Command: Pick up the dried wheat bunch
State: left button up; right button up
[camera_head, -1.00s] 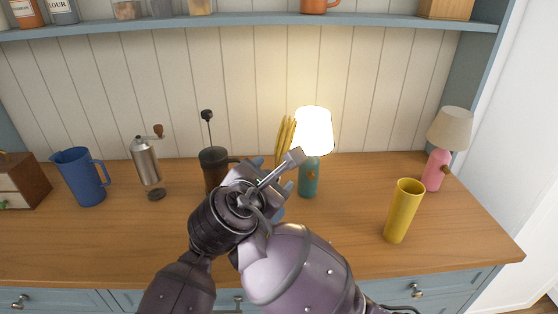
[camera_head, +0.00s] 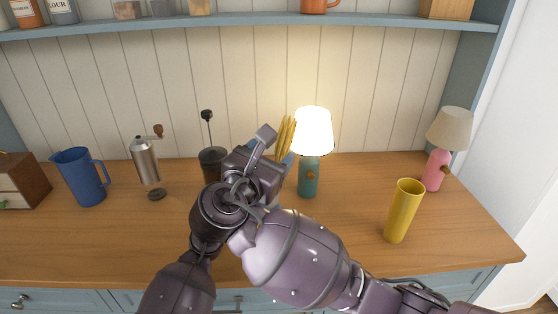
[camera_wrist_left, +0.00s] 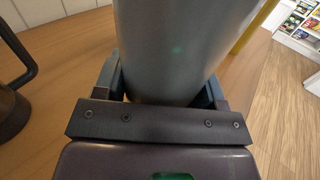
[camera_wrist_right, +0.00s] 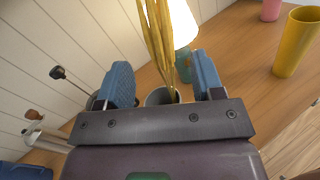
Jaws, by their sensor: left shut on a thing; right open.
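The dried wheat bunch (camera_head: 286,138), yellow and upright, shows just left of the lit lamp in the head view. In the right wrist view the wheat (camera_wrist_right: 158,38) rises from a grey vase (camera_wrist_right: 159,97) and passes between the two blue fingers. My right gripper (camera_wrist_right: 160,82) is open around the stalks, with gaps on both sides. My left gripper (camera_wrist_left: 162,82) is shut on the smooth grey vase (camera_wrist_left: 170,50). In the head view my arms hide the vase and the left gripper's fingers.
A teal lamp (camera_head: 309,181) stands close right of the wheat. A dark French press (camera_head: 212,165) stands close left. A yellow vase (camera_head: 403,212) and pink lamp (camera_head: 435,171) stand further right. A grinder (camera_head: 146,165) and blue jug (camera_head: 79,179) are left.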

aim_at(280, 147)
jog(key=shift+f+x, duration=0.2)
jog(key=shift+x, duration=2.45)
jog(key=shift+a, duration=0.1)
grip_shut()
